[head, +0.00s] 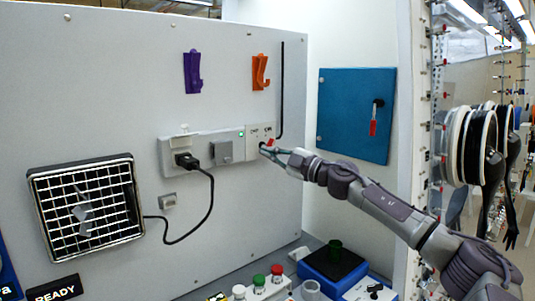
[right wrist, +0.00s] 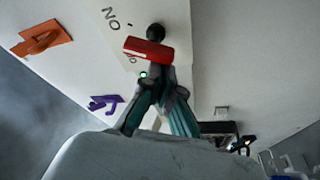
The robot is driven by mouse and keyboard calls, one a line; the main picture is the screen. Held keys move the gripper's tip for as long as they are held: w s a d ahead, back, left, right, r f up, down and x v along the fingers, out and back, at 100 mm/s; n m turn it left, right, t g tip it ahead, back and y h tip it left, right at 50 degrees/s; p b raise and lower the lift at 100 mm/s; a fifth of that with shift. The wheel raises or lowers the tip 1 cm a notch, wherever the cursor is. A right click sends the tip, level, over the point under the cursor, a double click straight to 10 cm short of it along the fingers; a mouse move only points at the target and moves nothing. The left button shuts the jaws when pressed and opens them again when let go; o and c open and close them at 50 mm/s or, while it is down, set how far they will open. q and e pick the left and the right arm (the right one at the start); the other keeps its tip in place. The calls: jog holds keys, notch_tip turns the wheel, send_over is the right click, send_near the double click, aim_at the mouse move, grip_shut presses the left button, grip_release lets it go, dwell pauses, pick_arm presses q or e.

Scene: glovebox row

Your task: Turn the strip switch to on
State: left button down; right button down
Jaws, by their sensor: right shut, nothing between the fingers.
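The power strip (head: 230,139) is a pale bar on the grey panel, with a small green light near its right end. Its switch with a red lever (head: 270,142) is at the right end, below small printed labels. In the right wrist view the red lever (right wrist: 148,50) lies just beyond my fingertips, next to a dark round knob. My right gripper (head: 266,150) is shut and empty, its tips right at the switch. I cannot tell whether they touch the lever. It also shows in the right wrist view (right wrist: 155,75). My left gripper is not in view.
A black plug (head: 187,160) with a cord sits in the strip, and a caged fan (head: 88,205) is at left. Purple (head: 193,72) and orange (head: 260,71) hooks are above. A blue door (head: 355,112) is at right. Buttons (head: 259,283) stand below.

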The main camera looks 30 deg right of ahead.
jog(key=shift+d, duration=0.1)
jog(key=shift+d+f+n+g+p, duration=0.1)
jog(key=shift+d+n+g+p, duration=0.15)
jog(key=shift+n+p, duration=0.85)
jog(key=shift+d+f+n+g+p, duration=0.15)
jog(key=shift+n+g+p, duration=0.2)
jog(key=shift+n+p, duration=0.7)
jog(key=shift+d+n+g+p, duration=0.2)
jog(key=shift+n+g+p, duration=0.1)
jog(key=shift+n+p, duration=0.75)
jog(key=shift+p, duration=0.3)
